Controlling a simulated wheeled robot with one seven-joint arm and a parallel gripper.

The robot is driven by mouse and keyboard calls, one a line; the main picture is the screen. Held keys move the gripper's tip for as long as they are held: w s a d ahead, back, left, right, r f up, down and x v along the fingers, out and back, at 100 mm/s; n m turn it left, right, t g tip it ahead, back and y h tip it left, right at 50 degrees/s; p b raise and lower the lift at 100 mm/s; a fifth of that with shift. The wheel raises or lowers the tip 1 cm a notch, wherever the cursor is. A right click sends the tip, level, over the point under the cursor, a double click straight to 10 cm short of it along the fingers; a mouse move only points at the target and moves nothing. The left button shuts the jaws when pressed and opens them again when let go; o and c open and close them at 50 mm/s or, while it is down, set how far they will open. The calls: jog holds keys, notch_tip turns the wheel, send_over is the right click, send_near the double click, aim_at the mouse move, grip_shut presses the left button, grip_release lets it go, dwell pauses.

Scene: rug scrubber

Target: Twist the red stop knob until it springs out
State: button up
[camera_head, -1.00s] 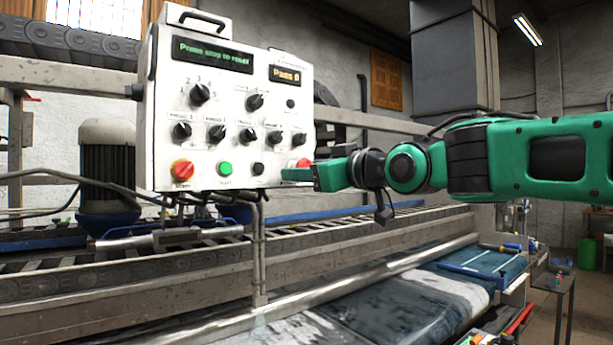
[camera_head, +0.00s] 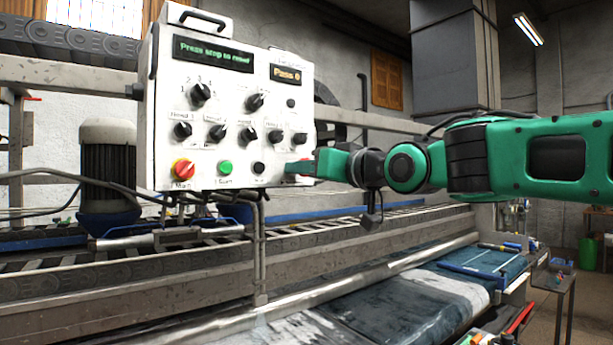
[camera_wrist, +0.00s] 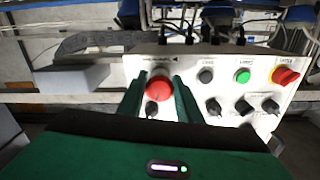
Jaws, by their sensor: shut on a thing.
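The red stop knob (camera_wrist: 159,84) is a round red mushroom-shaped button at one end of the white control panel (camera_head: 165,100). In the wrist view it sits between the two green fingers of my gripper (camera_wrist: 157,88), which are shut on it from both sides. In the head view my gripper (camera_head: 301,168) reaches in from the right to the panel's lower right corner and hides most of the knob. The panel's green display (camera_head: 213,53) shows lit text that seems to read "Press stop to reset".
A red-and-yellow main switch (camera_head: 183,169), a green start button (camera_head: 225,168) and a black button (camera_head: 259,168) share the knob's row. Several black selector knobs sit above. A conveyor machine (camera_head: 120,285) runs below and behind the panel.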

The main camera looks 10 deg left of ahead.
jog(key=shift+w+d+r+m, duration=0.1)
jog(key=shift+m, duration=0.75)
jog(key=shift+w+d+m, duration=0.1)
jog(key=shift+m, duration=0.75)
jog(key=o, duration=1)
jog(key=shift+d, duration=0.1)
jog(key=shift+o, duration=0.2)
jog(key=shift+s, duration=0.2)
jog(key=v, duration=1)
jog(key=shift+d, duration=0.2)
